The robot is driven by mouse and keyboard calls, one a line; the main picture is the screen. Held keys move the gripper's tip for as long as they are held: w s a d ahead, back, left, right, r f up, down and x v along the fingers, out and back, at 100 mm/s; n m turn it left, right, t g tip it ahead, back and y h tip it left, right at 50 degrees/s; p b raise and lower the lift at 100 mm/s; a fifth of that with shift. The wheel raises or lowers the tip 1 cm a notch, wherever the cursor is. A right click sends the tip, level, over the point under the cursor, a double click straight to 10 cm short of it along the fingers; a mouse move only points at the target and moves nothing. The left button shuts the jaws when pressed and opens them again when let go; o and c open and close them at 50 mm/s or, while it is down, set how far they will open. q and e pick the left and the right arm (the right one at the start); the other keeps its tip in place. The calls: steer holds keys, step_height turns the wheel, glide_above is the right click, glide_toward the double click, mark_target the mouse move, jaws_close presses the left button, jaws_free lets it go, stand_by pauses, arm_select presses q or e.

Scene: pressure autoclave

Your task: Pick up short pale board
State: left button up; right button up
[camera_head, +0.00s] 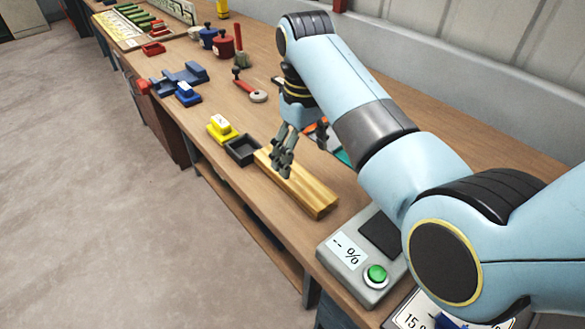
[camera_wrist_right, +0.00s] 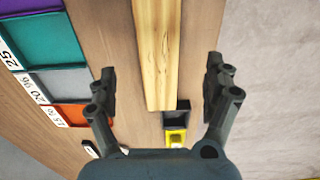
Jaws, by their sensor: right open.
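A short pale board (camera_head: 298,184) lies on the wooden workbench, its near end close to the grey box with the green button. It also shows in the right wrist view (camera_wrist_right: 156,55), running up between my open fingers. My right gripper (camera_head: 283,165) is open and empty, with its fingers pointing down over the far part of the board. In the right wrist view my right gripper (camera_wrist_right: 162,85) has one finger on each side of the board, apart from it. My left gripper is not in view.
A black open tray (camera_head: 243,150) and a yellow block (camera_head: 221,128) sit just beyond the board's far end. A grey box with a green button (camera_head: 375,275) stands nearer. Coloured compartments (camera_wrist_right: 45,40) lie beside the board. Red and blue pots stand farther back.

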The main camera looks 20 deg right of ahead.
mark_target(302, 182)
step_height(302, 182, down, 2)
steer(key=shift+s+f, duration=0.1)
steer(key=shift+f, duration=0.35)
step_height(302, 182, down, 4)
steer(key=shift+d+r, duration=0.15)
steer(key=shift+f, duration=0.55)
steer(key=c, duration=1.3)
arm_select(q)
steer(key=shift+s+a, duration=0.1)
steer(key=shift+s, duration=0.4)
arm_select(e)
steer(key=shift+c, duration=0.7)
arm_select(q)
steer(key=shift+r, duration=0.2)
arm_select(e)
steer(key=shift+r, duration=0.15)
